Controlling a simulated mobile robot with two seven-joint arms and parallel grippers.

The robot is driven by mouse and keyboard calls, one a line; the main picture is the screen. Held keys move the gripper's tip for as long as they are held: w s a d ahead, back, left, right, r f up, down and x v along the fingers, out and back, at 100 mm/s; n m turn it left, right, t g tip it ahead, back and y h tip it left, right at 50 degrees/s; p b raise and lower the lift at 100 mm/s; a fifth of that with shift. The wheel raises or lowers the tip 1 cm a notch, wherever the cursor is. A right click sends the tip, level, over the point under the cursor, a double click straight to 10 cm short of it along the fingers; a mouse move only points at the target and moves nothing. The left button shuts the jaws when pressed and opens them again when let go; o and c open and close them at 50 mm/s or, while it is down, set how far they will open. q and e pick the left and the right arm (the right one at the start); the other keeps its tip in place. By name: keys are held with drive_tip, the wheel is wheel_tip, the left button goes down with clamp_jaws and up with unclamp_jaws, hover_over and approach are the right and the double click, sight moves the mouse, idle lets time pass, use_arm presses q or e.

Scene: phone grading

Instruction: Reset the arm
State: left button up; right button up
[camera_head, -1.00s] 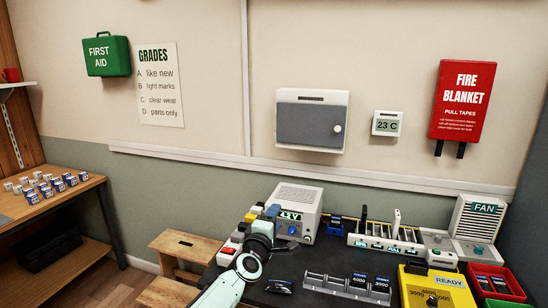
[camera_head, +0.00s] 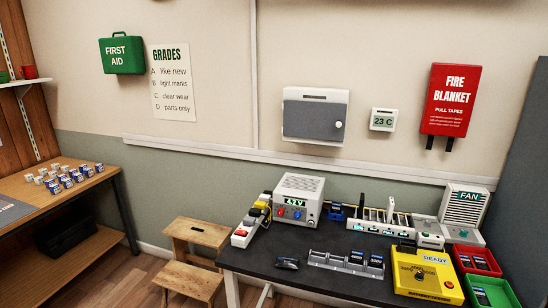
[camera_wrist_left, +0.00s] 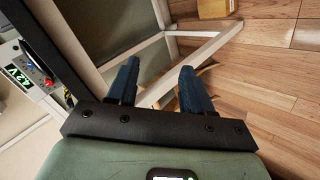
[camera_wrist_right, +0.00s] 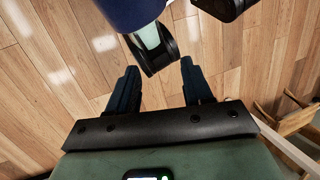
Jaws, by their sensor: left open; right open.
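My left gripper (camera_wrist_left: 158,85) shows in the left wrist view with its two blue fingers apart and nothing between them. It hangs beside the dark workbench, over the wooden floor and a pale bench leg (camera_wrist_left: 190,65). My right gripper (camera_wrist_right: 160,88) shows in the right wrist view, also with its fingers apart and empty. It points at the wooden floor, and parts of my own body lie just beyond its fingers. Neither gripper nor arm shows in the head view.
The dark workbench (camera_head: 300,262) carries a 4.2V power supply (camera_head: 298,200), a grey slotted rack (camera_head: 345,265), a yellow READY box (camera_head: 425,275), and red (camera_head: 477,262) and green (camera_head: 491,292) bins. A wooden step stool (camera_head: 197,235) stands left of it.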

use_arm(q)
drive_tip(key=s+a+f+m+g+p, duration=0.25)
drive_tip(key=s+f, duration=0.35)
drive_tip(key=s, duration=0.6)
drive_tip(key=s+a+f+m+g+p, duration=0.1)
drive_tip(key=s+a+f+g, duration=0.2)
drive_tip(key=s+f, duration=0.55)
drive_tip(key=s+r+g+p, duration=0.1)
drive_tip(key=s+r+g, duration=0.1)
drive_tip(key=s, duration=0.9)
drive_tip(key=s+r+m+g+p, duration=0.1)
drive_tip(key=s+r+g, duration=0.1)
drive_tip(key=s, duration=0.9)
drive_tip(key=shift+s+g, duration=0.35)
drive_tip(key=shift+s, duration=0.05)
use_arm(e)
wheel_tip(320, 180, up, 6)
drive_tip(key=w, duration=0.1)
drive_tip(key=shift+r, duration=0.25)
use_arm(q)
drive_tip(key=shift+w+d+r, duration=0.1)
drive_tip(key=shift+w, duration=0.05)
use_arm(e)
drive_tip(key=shift+w, duration=0.2)
